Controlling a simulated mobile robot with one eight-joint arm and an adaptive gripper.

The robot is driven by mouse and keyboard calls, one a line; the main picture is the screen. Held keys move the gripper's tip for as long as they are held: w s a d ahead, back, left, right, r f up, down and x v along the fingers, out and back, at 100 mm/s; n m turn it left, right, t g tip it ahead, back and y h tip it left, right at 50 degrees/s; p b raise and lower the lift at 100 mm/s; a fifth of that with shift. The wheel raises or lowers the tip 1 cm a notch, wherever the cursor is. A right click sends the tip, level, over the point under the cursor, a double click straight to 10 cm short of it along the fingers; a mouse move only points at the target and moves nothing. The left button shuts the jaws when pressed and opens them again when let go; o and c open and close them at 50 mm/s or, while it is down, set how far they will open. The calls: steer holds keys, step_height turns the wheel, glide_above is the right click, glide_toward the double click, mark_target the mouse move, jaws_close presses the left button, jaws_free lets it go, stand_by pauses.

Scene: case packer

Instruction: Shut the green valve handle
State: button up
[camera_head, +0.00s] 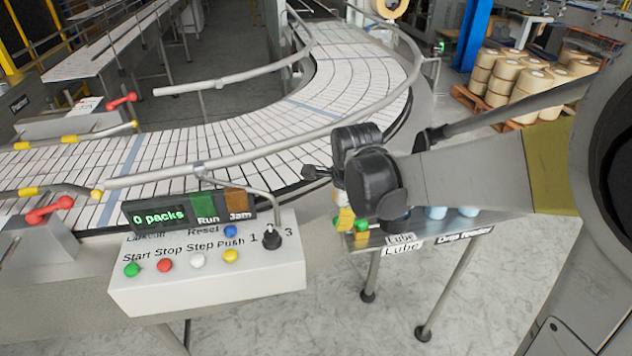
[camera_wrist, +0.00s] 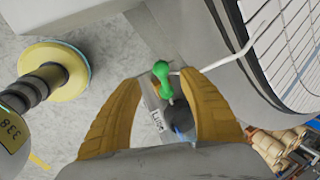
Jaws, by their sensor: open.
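The green valve handle (camera_wrist: 162,78) shows in the wrist view as a bright green piece with a rounded top. It lies between the two yellow fingers of my gripper (camera_wrist: 162,84), near the fingertips. The fingers stand apart, with a gap on both sides of the green piece; I cannot tell whether either touches it. In the head view my gripper (camera_head: 352,228) points down at the left end of the small shelf marked "Lube". A small bit of green (camera_head: 361,225) shows beside its yellow fingers there; the rest is hidden by the gripper and arm.
A control box (camera_head: 210,272) with coloured buttons and a display reading "0 packs" stands left of my gripper. A curved conveyor (camera_head: 340,85) with a guard rail runs behind. Blue-topped items (camera_head: 436,212) stand on the shelf to the right. Rolls on a pallet (camera_head: 510,75) stand farther back.

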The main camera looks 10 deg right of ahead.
steer(key=b+x, duration=0.1)
steer(key=x, duration=0.6)
steer(key=shift+w+f+b, duration=0.2)
steer(key=shift+f+b, duration=0.05)
steer(key=shift+b, duration=0.05)
jaws_close()
